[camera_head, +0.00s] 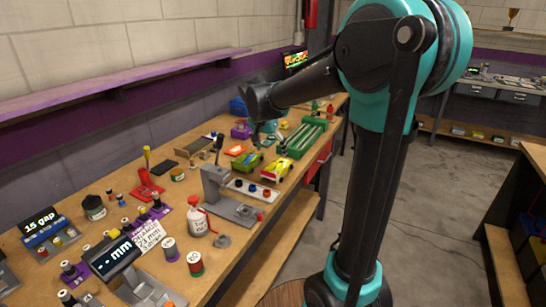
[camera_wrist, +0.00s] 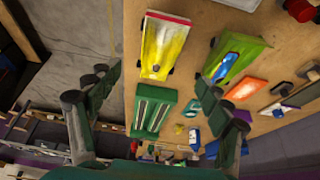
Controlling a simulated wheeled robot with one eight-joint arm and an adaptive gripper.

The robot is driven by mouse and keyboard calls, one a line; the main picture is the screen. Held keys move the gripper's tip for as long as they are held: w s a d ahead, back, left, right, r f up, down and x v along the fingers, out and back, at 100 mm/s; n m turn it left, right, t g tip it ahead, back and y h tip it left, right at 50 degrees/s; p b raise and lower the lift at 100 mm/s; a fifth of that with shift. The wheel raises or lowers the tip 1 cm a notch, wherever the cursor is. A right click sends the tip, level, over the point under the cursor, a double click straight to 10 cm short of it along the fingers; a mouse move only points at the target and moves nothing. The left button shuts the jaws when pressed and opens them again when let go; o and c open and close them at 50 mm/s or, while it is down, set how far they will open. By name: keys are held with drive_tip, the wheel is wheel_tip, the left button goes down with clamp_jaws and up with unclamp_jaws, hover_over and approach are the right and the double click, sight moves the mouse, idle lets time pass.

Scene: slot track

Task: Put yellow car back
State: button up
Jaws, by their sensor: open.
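The yellow car (camera_head: 277,170), with a pale end and a red stripe, sits on the wooden bench near its front edge. In the wrist view the yellow car (camera_wrist: 166,45) lies beyond my fingertips, roughly between their lines, with nothing touching it. My gripper (camera_wrist: 162,82) is open and empty, its two fingers spread wide. In the head view my gripper (camera_head: 268,130) hangs over the bench, behind the cars, partly hidden by clutter. A green block with long grooves (camera_head: 304,139) lies farther along the bench; it shows between my fingers in the wrist view (camera_wrist: 153,112).
A green car with a blue top (camera_head: 247,162) stands close beside the yellow one. An orange piece (camera_head: 235,150) lies behind it. A grey press-like stand (camera_head: 215,188) and a white strip with coloured knobs (camera_head: 250,189) are nearby. Open floor (camera_head: 430,190) lies beyond the bench edge.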

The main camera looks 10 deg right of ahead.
drive_tip(key=s+d+f+n+y, duration=0.1)
drive_tip(key=s+d+f+n, duration=0.1)
drive_tip(key=s+f, duration=0.3)
drive_tip(key=s+d+f+n+y, duration=0.1)
drive_tip(key=s+f, duration=0.4)
drive_tip(key=s, duration=0.6)
drive_tip(key=s+d+f+n, duration=0.4)
drive_tip(key=s+f, duration=0.2)
drive_tip(key=s, duration=0.3)
drive_tip(key=shift+d+y, duration=0.4)
drive_tip(key=shift+s, duration=0.1)
